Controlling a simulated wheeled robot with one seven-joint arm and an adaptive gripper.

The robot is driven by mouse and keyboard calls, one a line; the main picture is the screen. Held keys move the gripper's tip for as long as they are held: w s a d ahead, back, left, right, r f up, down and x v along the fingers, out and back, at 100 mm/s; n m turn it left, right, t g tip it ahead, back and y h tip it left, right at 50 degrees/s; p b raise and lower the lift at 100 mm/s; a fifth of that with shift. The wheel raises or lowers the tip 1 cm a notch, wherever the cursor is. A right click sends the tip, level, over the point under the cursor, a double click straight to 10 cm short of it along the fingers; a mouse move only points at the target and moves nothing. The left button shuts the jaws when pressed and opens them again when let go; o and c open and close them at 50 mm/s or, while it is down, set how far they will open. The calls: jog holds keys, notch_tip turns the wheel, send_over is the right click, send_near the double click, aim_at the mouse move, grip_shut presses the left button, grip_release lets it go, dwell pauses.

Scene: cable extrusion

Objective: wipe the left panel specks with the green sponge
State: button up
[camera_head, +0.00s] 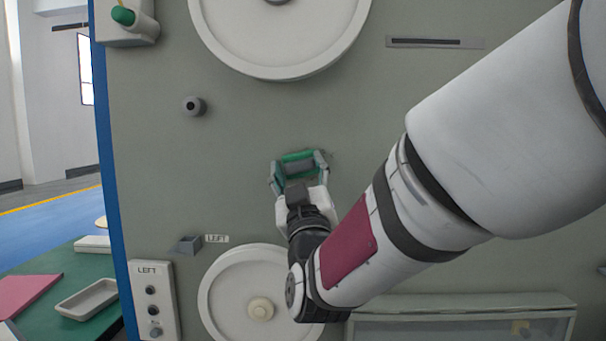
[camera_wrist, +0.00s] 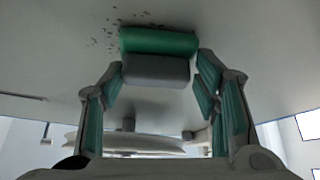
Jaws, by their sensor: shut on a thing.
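My gripper (camera_head: 299,172) is shut on the green sponge (camera_head: 298,156) in front of the grey-green panel (camera_head: 240,190). In the wrist view the sponge (camera_wrist: 160,43) has a green layer and a grey layer, and sits between the fingers of my gripper (camera_wrist: 160,75). Its green side is against or very close to the panel surface; I cannot tell which. Dark specks (camera_wrist: 120,36) lie on the panel beside and beyond the sponge, mostly to its left in the wrist view. The sponge may hide others.
A large white disc (camera_head: 279,35) is above and another (camera_head: 225,292) is below the gripper. A dark knob (camera_head: 194,106) sticks out at upper left. A control box (camera_head: 153,300) marked LEFT stands at lower left. A green table (camera_head: 75,270) holds a tray (camera_head: 88,299).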

jog(key=shift+d+b, duration=1.75)
jog(key=shift+d, duration=1.65)
jog(key=shift+b, duration=0.35)
jog(key=shift+a, duration=0.15)
jog(key=shift+w+a+b, duration=0.2)
jog(key=shift+a+b, duration=0.85)
jog(key=shift+a, duration=3.85)
jog(key=shift+s+a, duration=0.1)
jog(key=shift+s, duration=2.95)
